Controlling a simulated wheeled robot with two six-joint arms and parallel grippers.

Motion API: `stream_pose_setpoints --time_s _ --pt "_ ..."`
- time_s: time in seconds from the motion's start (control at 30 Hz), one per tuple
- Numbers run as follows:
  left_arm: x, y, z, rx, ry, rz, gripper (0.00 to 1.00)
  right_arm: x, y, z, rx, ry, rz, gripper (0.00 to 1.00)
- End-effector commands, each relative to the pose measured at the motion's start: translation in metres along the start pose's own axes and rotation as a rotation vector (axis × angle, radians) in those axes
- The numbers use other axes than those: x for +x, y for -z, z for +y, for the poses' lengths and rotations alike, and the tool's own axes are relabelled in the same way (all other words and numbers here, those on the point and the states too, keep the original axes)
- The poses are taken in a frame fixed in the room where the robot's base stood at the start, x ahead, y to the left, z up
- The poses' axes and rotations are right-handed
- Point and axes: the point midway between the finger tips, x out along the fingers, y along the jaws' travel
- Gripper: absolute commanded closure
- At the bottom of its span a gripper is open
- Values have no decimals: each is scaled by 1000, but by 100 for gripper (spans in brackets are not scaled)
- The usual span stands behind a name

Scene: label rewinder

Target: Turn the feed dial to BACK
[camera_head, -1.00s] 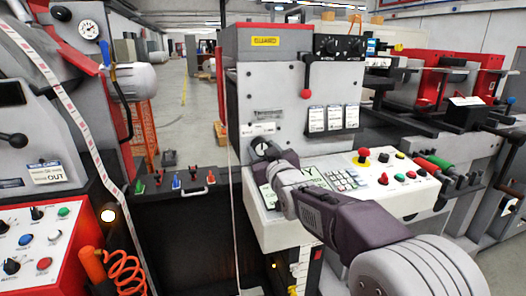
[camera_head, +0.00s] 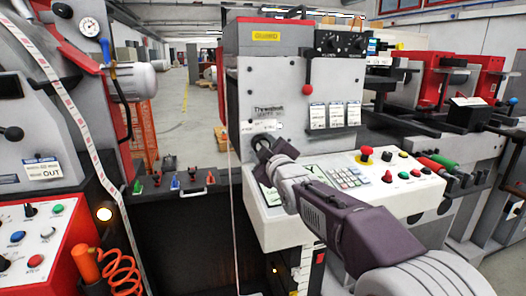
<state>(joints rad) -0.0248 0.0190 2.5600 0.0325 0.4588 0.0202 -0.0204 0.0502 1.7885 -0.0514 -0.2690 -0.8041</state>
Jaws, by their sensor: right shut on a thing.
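The feed dial is on the lower front of the grey machine housing (camera_head: 280,92), under a small printed label (camera_head: 268,108). My right gripper (camera_head: 261,142) is shut on the dial at the housing's face. The fingers and wrist cover most of the dial, so its pointer and setting cannot be read. The right arm comes in from the lower right, across the white control panel. My left gripper is out of view.
The white control panel (camera_head: 405,199) has a keypad (camera_head: 345,177) and a red mushroom button (camera_head: 365,154) just right of my wrist. A paper strip (camera_head: 232,200) runs down to the left. A red control box (camera_head: 50,245) stands lower left.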

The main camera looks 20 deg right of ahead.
Motion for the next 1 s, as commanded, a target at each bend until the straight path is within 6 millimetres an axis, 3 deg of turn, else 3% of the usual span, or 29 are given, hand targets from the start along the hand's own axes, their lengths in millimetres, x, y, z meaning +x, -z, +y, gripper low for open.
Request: stream_pose_setpoints --time_s 0.67,0.7,0.73,1.0 --pt "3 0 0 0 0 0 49 0 -1 -1 -59 3 -2 94" --pt "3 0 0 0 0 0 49 0 -1 -1 -59 3 -2 43" --pt "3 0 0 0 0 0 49 0 -1 -1 -59 3 -2 34" --pt "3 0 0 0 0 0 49 0 0 -1 -57 1 -1 32"
